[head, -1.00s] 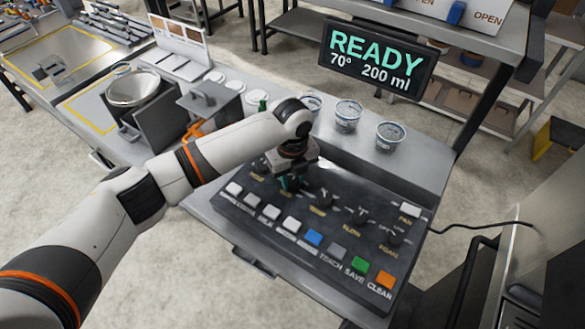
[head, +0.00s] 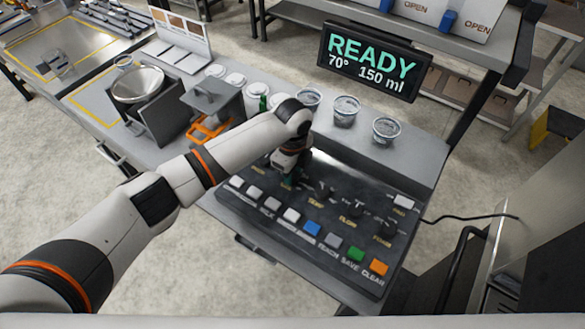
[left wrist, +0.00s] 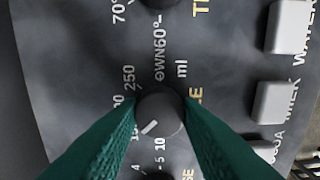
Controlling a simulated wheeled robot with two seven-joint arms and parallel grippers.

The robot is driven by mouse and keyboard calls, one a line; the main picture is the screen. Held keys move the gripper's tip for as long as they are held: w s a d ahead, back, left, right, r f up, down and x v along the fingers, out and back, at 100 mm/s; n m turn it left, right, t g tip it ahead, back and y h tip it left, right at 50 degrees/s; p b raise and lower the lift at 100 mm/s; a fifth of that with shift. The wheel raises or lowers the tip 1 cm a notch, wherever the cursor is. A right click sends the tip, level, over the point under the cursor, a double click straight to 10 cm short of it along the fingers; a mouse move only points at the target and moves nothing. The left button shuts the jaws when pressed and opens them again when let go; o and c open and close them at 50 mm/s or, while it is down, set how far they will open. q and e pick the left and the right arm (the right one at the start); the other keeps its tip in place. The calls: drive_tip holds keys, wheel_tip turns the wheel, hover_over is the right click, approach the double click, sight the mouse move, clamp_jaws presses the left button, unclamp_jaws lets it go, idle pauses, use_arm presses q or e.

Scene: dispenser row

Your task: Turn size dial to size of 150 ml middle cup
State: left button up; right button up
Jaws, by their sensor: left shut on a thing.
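The size dial (left wrist: 160,112) is a dark round knob in the left wrist view. Its white pointer line slants to the lower left, towards a partly hidden label starting with 1. My left gripper (left wrist: 160,120) has a green finger on each side of the dial and is shut on it. In the head view the left gripper (head: 287,180) reaches down to the panel and hides most of the dial. The display (head: 370,62) reads READY, 70°, 150 ml. The middle cup (head: 345,111) stands upright on the ledge behind the panel. My right gripper is not in view.
The dark control panel (head: 330,215) has more dials to the right of my gripper and a front row of coloured buttons. Cups stand on each side of the middle cup. A metal bowl (head: 138,84) and an orange-handled grey box (head: 213,103) are to the left.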

use_arm(q)
drive_tip(key=shift+w+r, duration=0.1)
drive_tip(key=o, duration=1)
wheel_tip(320, 180, up, 12)
drive_tip(key=b, duration=0.3)
drive_tip(key=shift+b, duration=0.3)
